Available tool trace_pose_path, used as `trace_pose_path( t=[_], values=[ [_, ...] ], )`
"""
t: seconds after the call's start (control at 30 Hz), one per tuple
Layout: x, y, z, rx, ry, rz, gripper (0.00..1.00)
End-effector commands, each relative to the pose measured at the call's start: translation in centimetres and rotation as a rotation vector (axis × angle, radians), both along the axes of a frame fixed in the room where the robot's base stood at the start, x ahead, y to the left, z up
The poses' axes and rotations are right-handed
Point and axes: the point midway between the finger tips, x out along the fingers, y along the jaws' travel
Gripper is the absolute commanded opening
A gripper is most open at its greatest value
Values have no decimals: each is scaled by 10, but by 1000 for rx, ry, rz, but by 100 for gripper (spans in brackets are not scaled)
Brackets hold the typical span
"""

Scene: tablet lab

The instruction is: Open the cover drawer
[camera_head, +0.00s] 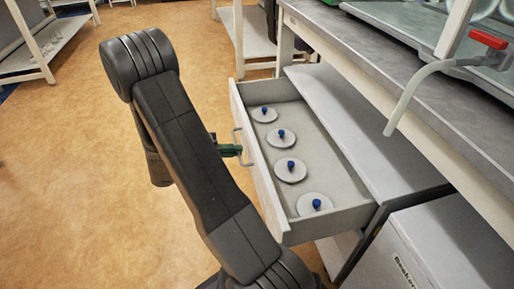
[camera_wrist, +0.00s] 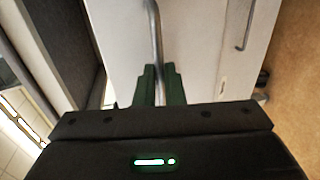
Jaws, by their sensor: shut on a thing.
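The cover drawer (camera_head: 345,219) is pulled out from the cabinet under the bench in the head view. Several round pale covers with blue knobs (camera_head: 291,170) lie in a row on its floor. Its front carries a metal bar handle (camera_head: 238,143). My gripper (camera_head: 240,150) is at this handle, outside the drawer front. In the wrist view my gripper's green fingers (camera_wrist: 161,86) are shut on the handle (camera_wrist: 155,35), one finger on each side. The white drawer front (camera_wrist: 122,40) fills the view behind them. My arm hides part of the drawer front in the head view.
A grey bench top (camera_head: 370,55) runs above the drawer at the right, with a red-handled tap-like fitting (camera_head: 488,39) on it. A white box-like unit (camera_head: 400,250) stands at lower right. Another handle (camera_wrist: 246,30) shows in the wrist view. The floor (camera_head: 90,170) at left is clear.

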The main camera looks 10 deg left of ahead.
Motion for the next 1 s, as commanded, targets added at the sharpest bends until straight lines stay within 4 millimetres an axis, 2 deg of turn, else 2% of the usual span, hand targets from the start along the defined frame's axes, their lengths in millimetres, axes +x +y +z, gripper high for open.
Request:
trace_pose_path(
  t=[0.03, 0.2, 0.4, 0.63, 1.0],
  values=[
    [-4, 13, -1, 1, 0, 6, 0],
    [-16, 46, -1, 1, 1, 4, 0],
    [-25, 71, -1, 0, 1, 2, 0],
    [-29, 82, -1, 1, 0, 1, 0],
    [-30, 83, -1, 1, 0, 1, 0]
  ],
)
